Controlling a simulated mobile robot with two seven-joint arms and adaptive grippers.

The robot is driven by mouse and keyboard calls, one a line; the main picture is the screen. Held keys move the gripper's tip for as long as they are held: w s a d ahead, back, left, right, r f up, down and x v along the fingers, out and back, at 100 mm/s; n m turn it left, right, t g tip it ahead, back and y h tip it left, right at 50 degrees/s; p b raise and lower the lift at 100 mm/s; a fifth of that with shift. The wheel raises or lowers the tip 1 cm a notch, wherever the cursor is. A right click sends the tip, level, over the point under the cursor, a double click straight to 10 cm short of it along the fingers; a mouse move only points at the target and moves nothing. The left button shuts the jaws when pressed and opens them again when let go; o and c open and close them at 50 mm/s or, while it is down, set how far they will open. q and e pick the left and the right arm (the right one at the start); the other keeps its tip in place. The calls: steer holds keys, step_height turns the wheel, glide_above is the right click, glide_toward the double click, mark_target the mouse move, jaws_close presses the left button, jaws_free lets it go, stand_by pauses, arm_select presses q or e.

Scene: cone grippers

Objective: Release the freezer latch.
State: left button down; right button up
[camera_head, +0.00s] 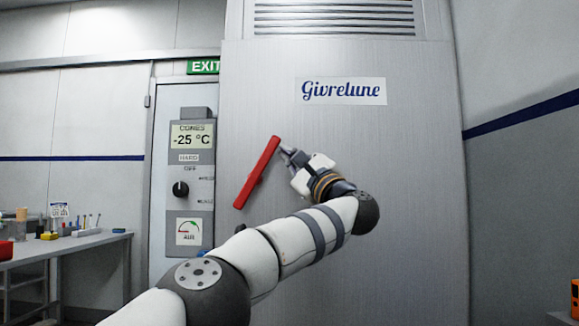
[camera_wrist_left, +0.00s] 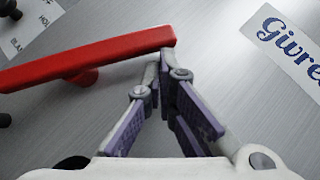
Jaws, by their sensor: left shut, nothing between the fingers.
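The freezer latch is a red bar (camera_head: 258,172) on the grey freezer front (camera_head: 400,190). In the head view it is tilted, its upper end leaning right. My left gripper (camera_head: 286,151) is shut and empty, its fingertips at the right side of the bar's upper end. In the left wrist view the red bar (camera_wrist_left: 90,58) runs across the upper left, on a short red mount. The shut fingertips (camera_wrist_left: 162,65) are close by its right end; I cannot tell whether they touch. My right gripper is not in view.
A control panel (camera_head: 191,180) with a display, knob and gauge is left of the latch. A workbench (camera_head: 70,243) with small items stands at the far left. A "Givrelune" label (camera_head: 341,91) is above the latch. The freezer front right of my arm is clear.

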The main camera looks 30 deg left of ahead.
arm_select(q)
steer(key=shift+s+a+r, duration=0.2)
steer(key=shift+a+r, duration=0.2)
steer(key=shift+r, duration=0.1)
steer(key=shift+s+a+r, duration=0.15)
steer(key=shift+a+r, duration=0.2)
steer(key=shift+r, duration=0.1)
steer(key=v, duration=1.2)
